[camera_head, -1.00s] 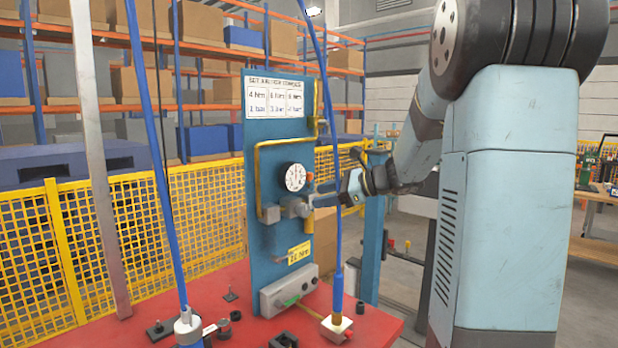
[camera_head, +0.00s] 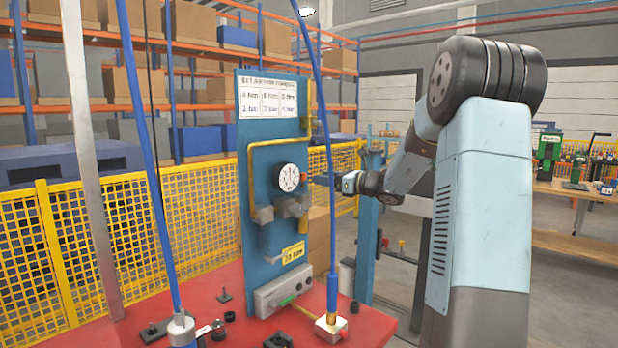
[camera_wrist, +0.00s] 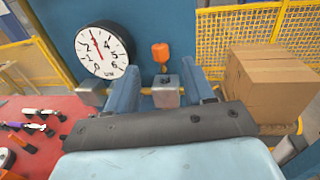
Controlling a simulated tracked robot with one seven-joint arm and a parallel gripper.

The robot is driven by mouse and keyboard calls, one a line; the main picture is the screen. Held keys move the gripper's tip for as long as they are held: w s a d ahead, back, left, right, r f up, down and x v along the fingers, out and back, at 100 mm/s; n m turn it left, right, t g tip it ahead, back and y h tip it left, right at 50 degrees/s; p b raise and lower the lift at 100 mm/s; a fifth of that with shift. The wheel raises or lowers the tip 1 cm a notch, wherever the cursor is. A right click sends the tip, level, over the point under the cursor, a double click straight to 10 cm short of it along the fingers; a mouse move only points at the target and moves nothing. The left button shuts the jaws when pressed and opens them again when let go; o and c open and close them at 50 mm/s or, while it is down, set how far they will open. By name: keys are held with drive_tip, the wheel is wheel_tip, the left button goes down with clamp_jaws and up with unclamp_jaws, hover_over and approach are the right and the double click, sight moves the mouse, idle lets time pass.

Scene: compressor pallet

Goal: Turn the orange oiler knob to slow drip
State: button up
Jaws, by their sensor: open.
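The orange oiler knob (camera_wrist: 160,52) stands upright above a grey metal block (camera_wrist: 166,92) in the wrist view, in front of the blue panel. My gripper (camera_wrist: 161,84) is open, with one finger on each side of the block and the knob farther off between the fingers' lines. Nothing is held. In the head view my gripper (camera_head: 326,181) points left toward the panel (camera_head: 262,100), at about the height of the gauge. The knob is too small to make out surely there. A white dial gauge (camera_wrist: 102,50) is left of the knob; it also shows in the head view (camera_head: 289,177).
A yellow pipe (camera_head: 252,170) runs along the panel. A blue hose (camera_head: 330,220) rises in front of the panel's right side. A cardboard box (camera_wrist: 262,85) is right of my gripper. Small black parts lie on the red table (camera_head: 215,290). A yellow mesh fence (camera_head: 100,240) stands behind.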

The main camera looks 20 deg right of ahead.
sight(303, 177)
drive_tip(key=x, duration=0.6)
drive_tip(key=shift+w, duration=0.15)
drive_tip(key=shift+a, duration=0.1)
clamp_jaws()
